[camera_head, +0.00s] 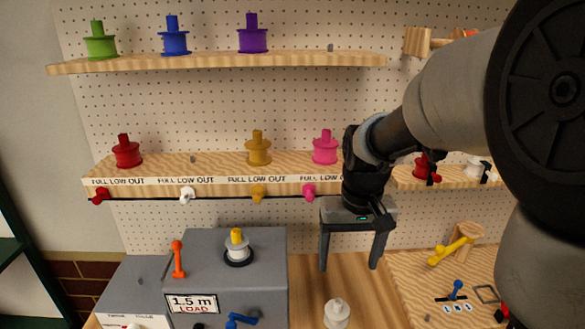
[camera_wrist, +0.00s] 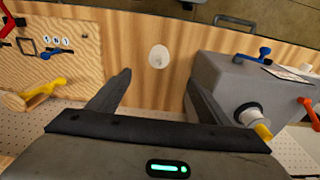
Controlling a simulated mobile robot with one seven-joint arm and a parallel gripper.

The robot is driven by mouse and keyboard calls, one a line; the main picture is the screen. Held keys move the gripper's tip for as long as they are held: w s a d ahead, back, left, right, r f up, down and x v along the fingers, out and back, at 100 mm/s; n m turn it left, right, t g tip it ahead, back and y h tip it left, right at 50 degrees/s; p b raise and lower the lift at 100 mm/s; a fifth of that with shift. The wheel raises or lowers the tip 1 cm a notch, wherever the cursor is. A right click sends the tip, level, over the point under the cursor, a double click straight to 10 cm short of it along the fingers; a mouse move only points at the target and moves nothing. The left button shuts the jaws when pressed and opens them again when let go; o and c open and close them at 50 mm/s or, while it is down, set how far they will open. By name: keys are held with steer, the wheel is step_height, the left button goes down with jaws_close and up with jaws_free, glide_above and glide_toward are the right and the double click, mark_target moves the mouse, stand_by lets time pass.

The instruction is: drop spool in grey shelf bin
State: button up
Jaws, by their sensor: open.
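My gripper (camera_head: 349,266) points down over the wooden bench, fingers spread and nothing between them. It also shows in the wrist view (camera_wrist: 157,82). A white spool (camera_head: 336,313) stands on the bench below and in front of it. In the wrist view the white spool (camera_wrist: 158,56) lies just beyond the fingertips, near the middle of the gap, apart from both. Coloured spools stand on the shelves: green (camera_head: 100,42), blue (camera_head: 174,38), purple (camera_head: 252,36), red (camera_head: 126,152), gold (camera_head: 258,150) and pink (camera_head: 325,148). I cannot make out a grey shelf bin.
A grey machine marked 1.5 m LOAD (camera_head: 250,284) stands left of my gripper, with a white-and-yellow spool (camera_head: 237,244), an orange lever (camera_head: 178,260) and a blue handle (camera_head: 240,320). A yellow handle (camera_head: 450,250) is at right. Bench around the white spool is clear.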

steer(key=g, duration=0.1)
glide_above(338, 310)
step_height(338, 310, down, 4)
steer(key=f, duration=1.1)
steer(key=shift+w+a+f+p, duration=0.15)
steer(key=shift+w+f+p, duration=0.1)
steer(key=shift+f+p, duration=0.15)
steer(key=shift+d+f, duration=0.15)
steer(key=shift+f, duration=1.35)
steer(key=shift+d+f, duration=0.1)
steer(key=shift+f, duration=1.4)
steer(key=shift+c, duration=0.4)
steer(key=c, duration=1.2)
steer(key=shift+w+r, duration=0.1)
steer(key=shift+r, duration=0.05)
